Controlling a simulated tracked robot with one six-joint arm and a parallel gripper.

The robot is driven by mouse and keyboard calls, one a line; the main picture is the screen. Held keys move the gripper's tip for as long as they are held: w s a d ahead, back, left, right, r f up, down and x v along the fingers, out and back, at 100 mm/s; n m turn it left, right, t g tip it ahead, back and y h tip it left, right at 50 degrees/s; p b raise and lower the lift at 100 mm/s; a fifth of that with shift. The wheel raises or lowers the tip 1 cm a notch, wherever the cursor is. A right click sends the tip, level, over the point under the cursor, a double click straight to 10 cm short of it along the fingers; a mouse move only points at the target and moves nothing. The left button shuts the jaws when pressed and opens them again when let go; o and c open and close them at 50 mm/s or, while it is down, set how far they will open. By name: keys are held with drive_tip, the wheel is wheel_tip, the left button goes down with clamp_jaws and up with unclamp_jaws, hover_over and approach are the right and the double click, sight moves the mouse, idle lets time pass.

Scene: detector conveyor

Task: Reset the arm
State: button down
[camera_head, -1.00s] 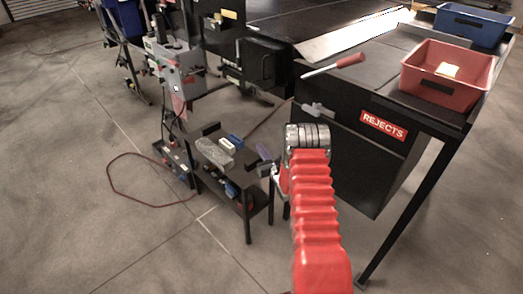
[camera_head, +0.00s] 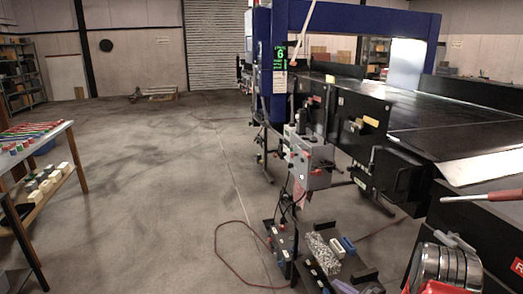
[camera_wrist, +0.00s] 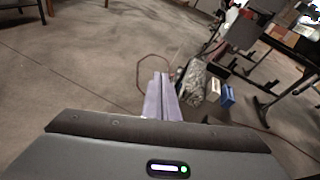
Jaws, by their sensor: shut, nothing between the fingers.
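My gripper (camera_wrist: 162,97) shows in the wrist view as two pale purple fingers pressed together, with nothing between them. It points out over the grey floor and a low black stand. In the head view, the silver wrist joint of my arm (camera_head: 446,266) shows at the bottom right, with a bit of red sleeve below it. Most of the arm is cut off by the lower edge there.
The low stand holds a speckled grey block (camera_head: 323,252) and a blue-white block (camera_head: 347,245). The dark conveyor (camera_head: 460,115) runs along the right. A grey control box (camera_head: 312,165) stands beside it. A wooden table (camera_head: 35,135) is at left. The middle floor is clear.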

drive_tip(key=s+a+r+n+g+y, duration=0.1)
drive_tip(key=s+a+r+n+g, duration=0.4)
drive_tip(key=s+a+r+n, duration=0.3)
drive_tip(key=s+a+r+n+g+y, duration=0.1)
drive_tip(key=s+a+r+n+g, duration=0.45)
drive_tip(key=s, duration=0.45)
drive_tip(key=s+d+r+n+h, duration=0.1)
drive_tip(key=s+r+n+h, duration=0.3)
drive_tip(key=s+r+n, duration=0.4)
drive_tip(key=s+d+r+n+h, duration=0.1)
drive_tip(key=s+r+n+h, duration=0.35)
drive_tip(key=s, duration=0.55)
drive_tip(key=s+a+r+n+t, duration=0.2)
drive_tip(key=s+r+t, duration=0.1)
drive_tip(key=r, duration=0.7)
drive_tip(key=shift+s+a, duration=0.2)
drive_tip(key=shift+s, duration=0.25)
